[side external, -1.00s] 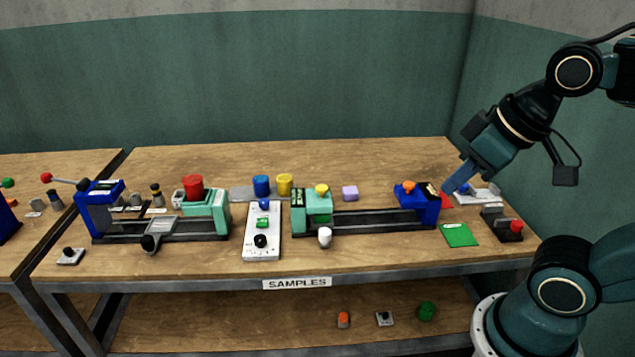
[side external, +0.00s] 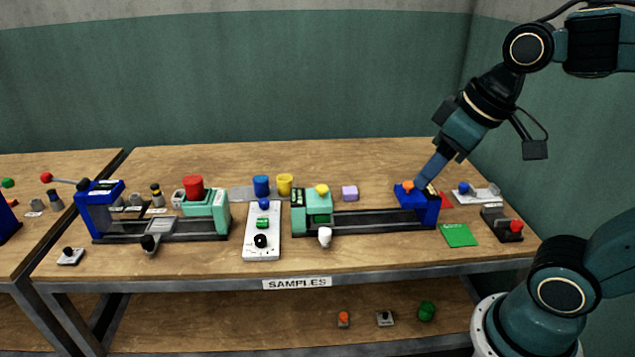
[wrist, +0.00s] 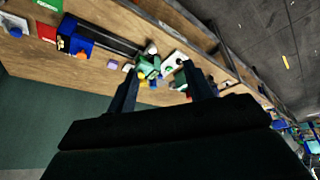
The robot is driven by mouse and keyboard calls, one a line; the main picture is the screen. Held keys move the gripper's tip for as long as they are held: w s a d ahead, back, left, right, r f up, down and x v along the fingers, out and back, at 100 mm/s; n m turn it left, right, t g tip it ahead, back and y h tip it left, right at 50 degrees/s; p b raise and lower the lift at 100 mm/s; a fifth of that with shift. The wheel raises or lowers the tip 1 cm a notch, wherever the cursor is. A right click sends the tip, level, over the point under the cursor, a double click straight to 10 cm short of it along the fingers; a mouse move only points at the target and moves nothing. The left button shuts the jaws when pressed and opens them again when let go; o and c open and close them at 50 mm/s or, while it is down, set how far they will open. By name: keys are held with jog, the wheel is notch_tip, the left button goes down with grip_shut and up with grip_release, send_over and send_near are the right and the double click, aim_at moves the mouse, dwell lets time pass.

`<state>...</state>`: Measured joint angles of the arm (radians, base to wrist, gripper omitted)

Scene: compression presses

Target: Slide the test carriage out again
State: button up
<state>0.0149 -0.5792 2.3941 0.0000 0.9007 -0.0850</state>
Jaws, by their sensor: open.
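The right-hand press has a green housing (side external: 313,211) with a yellow knob at its left end. Dark rails (side external: 375,219) run to a blue end block (side external: 428,208) with an orange knob. A white knob (side external: 325,237) sits at the front by the green housing; how far the carriage sits inside is hard to tell. My gripper (side external: 421,182) is over or just behind the blue block, pointing down-left. In the wrist view my gripper (wrist: 160,68) has its fingers apart, with nothing held; the green housing (wrist: 148,66) shows beyond, between them.
A second press (side external: 160,230) with a grey carriage and black knob stands left. Between them is a white control panel (side external: 262,232). Blue and yellow cylinders (side external: 273,185) stand behind. A green card (side external: 459,235) and a red-button box (side external: 503,224) lie right.

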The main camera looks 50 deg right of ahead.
jog(key=w+d+n+g, duration=0.1)
jog(key=w, duration=0.7)
jog(key=n+g, duration=0.4)
send_over(326, 232)
notch_tip(326, 232, down, 16)
jog(key=shift+w+f, duration=0.15)
jog(key=shift+w, duration=0.05)
jog(key=shift+f, duration=6.85)
jog(key=shift+s, duration=0.1)
grip_shut()
